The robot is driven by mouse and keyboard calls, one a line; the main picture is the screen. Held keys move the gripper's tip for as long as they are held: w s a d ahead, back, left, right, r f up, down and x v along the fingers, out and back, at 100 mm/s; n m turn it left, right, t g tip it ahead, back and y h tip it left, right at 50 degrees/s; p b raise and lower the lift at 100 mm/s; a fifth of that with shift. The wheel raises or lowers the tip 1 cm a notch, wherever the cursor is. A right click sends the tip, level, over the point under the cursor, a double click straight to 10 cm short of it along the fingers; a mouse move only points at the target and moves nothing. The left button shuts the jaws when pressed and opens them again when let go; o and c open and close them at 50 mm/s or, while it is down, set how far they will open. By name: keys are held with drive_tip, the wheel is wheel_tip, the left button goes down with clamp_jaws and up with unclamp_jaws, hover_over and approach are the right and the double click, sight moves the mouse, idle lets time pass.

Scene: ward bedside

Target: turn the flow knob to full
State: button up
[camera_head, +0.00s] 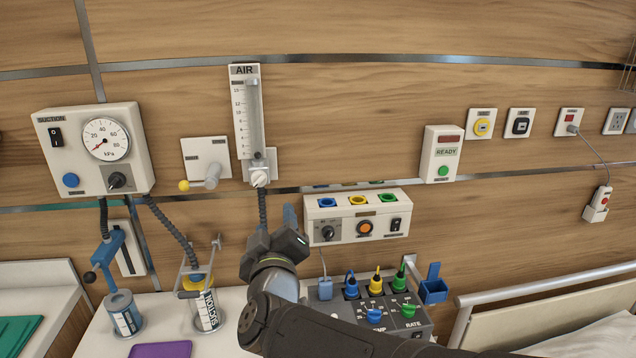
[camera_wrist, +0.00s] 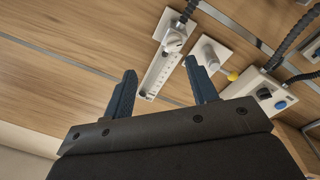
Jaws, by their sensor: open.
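The AIR flowmeter (camera_head: 247,110) is a tall white scale with a clear tube on the wall. Its white ribbed flow knob (camera_head: 259,178) sits at the bottom. My gripper (camera_head: 284,222) is below and slightly right of the knob, apart from it; one blue finger shows clearly there. In the wrist view both blue fingers of my gripper (camera_wrist: 161,68) are spread with nothing between them. The flow knob (camera_wrist: 174,43) shows beyond the fingertips, with the flowmeter scale (camera_wrist: 160,74) partly between them. I cannot read the float's level.
A white plate with a lever and yellow ball (camera_head: 184,185) is left of the flowmeter, and a suction gauge box (camera_head: 92,150) further left. A hose (camera_head: 262,208) hangs below the knob. A white panel with coloured sockets (camera_head: 357,222) is close right of my gripper.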

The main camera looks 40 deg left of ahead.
drive_tip(key=n+g, duration=0.1)
approach(260, 183)
drive_tip(key=x, duration=0.9)
idle(0.5)
drive_tip(key=shift+c, duration=0.4)
drive_tip(key=c, duration=0.9)
